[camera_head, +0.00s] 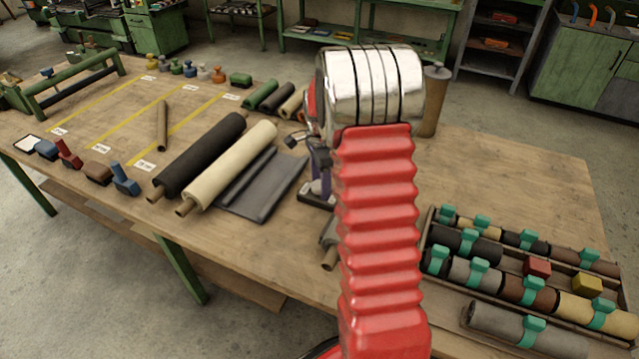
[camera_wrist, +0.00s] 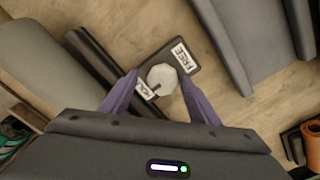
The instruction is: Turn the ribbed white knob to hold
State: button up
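In the wrist view the white knob (camera_wrist: 164,76) sits on a dark plate (camera_wrist: 177,69). A label reading FREE (camera_wrist: 183,55) is at its upper right and one reading HOLD (camera_wrist: 147,87) at its lower left. A small dark mark on the knob's lower left side faces the HOLD label. My gripper (camera_wrist: 162,77) has its two purple fingers spread either side of the knob, with gaps showing; it is open. In the head view my arm hides the knob, and only part of the purple fingers (camera_head: 321,172) and the plate edge (camera_head: 313,199) show.
A grey sheet (camera_head: 262,187), a cream roll (camera_head: 235,163) and a black roll (camera_head: 200,152) lie left of the gripper. A rack of clamped rolls (camera_head: 470,309) stands at the right. The table (camera_head: 500,170) is bare behind the rack.

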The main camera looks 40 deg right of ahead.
jog(key=shift+w+r, duration=0.1)
jog(key=shift+r, duration=0.4)
notch_tip(320, 180, up, 13)
jog(key=shift+f, duration=0.15)
dwell(0.7)
